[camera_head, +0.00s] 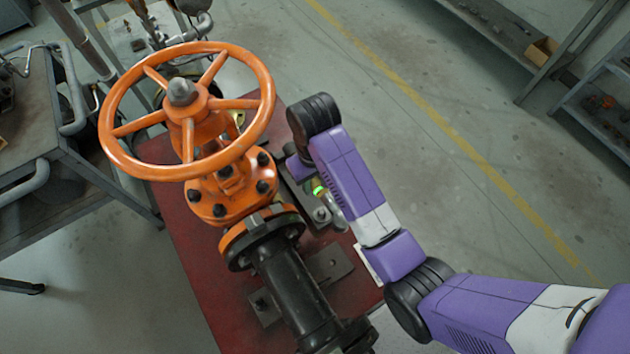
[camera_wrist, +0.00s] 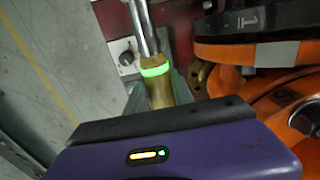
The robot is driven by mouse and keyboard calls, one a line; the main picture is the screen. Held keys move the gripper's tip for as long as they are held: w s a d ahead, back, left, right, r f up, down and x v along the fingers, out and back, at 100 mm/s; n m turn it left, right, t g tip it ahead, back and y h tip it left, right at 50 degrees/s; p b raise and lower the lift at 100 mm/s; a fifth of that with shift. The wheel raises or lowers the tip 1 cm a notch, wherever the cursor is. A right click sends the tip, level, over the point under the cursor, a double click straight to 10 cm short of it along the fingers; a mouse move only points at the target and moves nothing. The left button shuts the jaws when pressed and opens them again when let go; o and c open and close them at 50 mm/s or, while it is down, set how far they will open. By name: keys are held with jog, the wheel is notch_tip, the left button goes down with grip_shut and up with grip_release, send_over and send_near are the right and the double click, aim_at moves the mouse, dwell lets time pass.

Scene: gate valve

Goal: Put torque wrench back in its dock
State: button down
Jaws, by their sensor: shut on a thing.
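The torque wrench shows in the wrist view as a chrome shaft (camera_wrist: 145,30) with a brass-coloured grip and a lit green ring. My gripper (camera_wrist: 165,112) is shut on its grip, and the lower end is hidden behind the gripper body. In the head view my gripper (camera_head: 300,168) is beside the orange valve, low over the right side of the red stand. There the green ring of the torque wrench (camera_head: 320,189) shows just below it, partly covered by my arm. I cannot pick out the dock for certain; a grey bracket (camera_wrist: 132,98) lies close beside the wrench.
The orange handwheel (camera_head: 125,165) and valve body (camera_head: 215,195) stand left of my gripper. A black pipe (camera_head: 295,290) runs toward the front of the red stand (camera_head: 200,270). A workbench (camera_head: 60,185) is at left, shelves (camera_head: 500,35) at upper right. The floor to the right is clear.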

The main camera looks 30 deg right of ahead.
jog(key=shift+w+a+r+p, duration=0.1)
jog(key=shift+w+r+p, duration=0.35)
jog(key=shift+w, duration=0.15)
jog(key=shift+w+r+p, duration=0.3)
jog(key=shift+w+p, duration=0.15)
jog(key=shift+w, duration=0.15)
jog(key=shift+w+p, duration=0.9)
jog(key=shift+w, duration=0.15)
jog(key=shift+w+f+p, duration=0.35)
jog(key=shift+w+p, duration=0.1)
jog(key=shift+w, duration=0.1)
jog(key=shift+w+f+p, duration=0.3)
jog(key=shift+w+p, duration=0.1)
jog(key=shift+w, duration=0.1)
jog(key=shift+w+f, duration=0.65)
jog(key=shift+f, duration=0.35)
jog(key=shift+r+p, duration=0.1)
jog(key=shift+p, duration=0.3)
jog(key=shift+f+b, duration=2.65)
jog(key=shift+f, duration=1.2)
